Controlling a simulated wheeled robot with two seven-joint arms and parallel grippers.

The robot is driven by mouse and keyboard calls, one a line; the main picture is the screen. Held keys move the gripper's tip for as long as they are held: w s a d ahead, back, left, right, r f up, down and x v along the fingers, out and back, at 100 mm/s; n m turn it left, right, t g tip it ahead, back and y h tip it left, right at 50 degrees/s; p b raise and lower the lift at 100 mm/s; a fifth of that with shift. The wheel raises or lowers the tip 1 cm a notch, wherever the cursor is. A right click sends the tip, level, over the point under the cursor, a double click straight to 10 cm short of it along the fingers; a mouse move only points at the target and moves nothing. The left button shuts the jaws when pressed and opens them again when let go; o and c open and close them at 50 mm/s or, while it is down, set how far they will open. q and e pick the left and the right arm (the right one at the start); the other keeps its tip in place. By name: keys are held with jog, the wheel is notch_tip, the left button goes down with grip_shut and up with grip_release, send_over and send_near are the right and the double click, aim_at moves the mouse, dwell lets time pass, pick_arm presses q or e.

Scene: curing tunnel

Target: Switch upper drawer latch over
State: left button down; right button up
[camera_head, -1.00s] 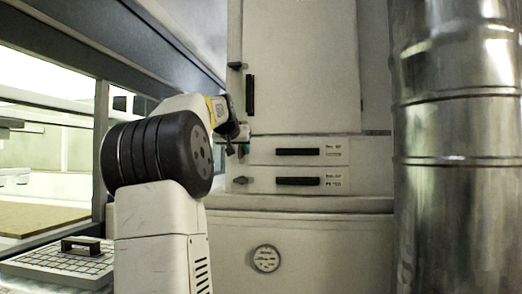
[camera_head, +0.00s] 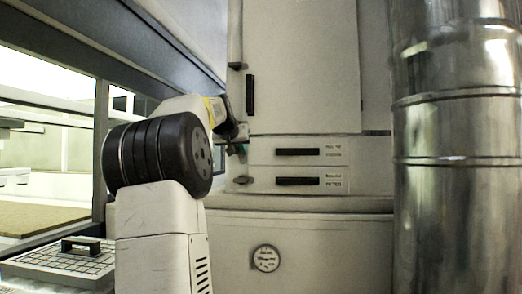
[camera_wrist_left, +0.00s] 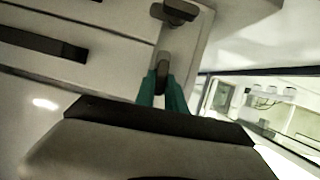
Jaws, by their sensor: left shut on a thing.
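The upper drawer (camera_head: 262,151) is shut in the cabinet, with a dark bar handle (camera_head: 298,152). My left gripper (camera_head: 238,150) is at its left end and hides the upper latch in the head view. In the left wrist view, the teal fingers (camera_wrist_left: 163,92) are shut on the dark upper drawer latch (camera_wrist_left: 162,70). Its visible part runs roughly along the fingers; its full angle is hard to tell. The lower drawer latch (camera_head: 240,180) lies roughly sideways and also shows in the wrist view (camera_wrist_left: 175,12). My right gripper is not in view.
The lower drawer (camera_head: 262,181) is shut below. A tall cabinet door (camera_head: 305,70) stands above, with a dark catch (camera_head: 237,66) at its left. A shiny metal duct (camera_head: 455,190) stands at the right. A gridded tray (camera_head: 60,264) lies at lower left.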

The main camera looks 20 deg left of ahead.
pick_arm(q)
jog(key=shift+s+a+f+n+t+h, duration=0.15)
jog(key=shift+n+t+h, duration=0.7)
jog(key=shift+n, duration=1.3)
jog(key=shift+w+a+f+n+t+h, duration=0.2)
jog(key=shift+n+t+h, duration=0.6)
jog(key=shift+n, duration=1.4)
jog(key=shift+s+a+f+n+t+h, duration=0.15)
jog(key=shift+f+n+t+h, duration=0.3)
jog(key=shift+n+h, duration=1.2)
jog(key=shift+r+n+y, duration=0.15)
jog(key=shift+n+y, duration=0.35)
jog(key=shift+n, duration=0.1)
jog(key=c, duration=1.4)
grip_release()
jog(key=s+a, duration=0.1)
jog(key=s, duration=0.6)
jog(key=shift+s, duration=0.4)
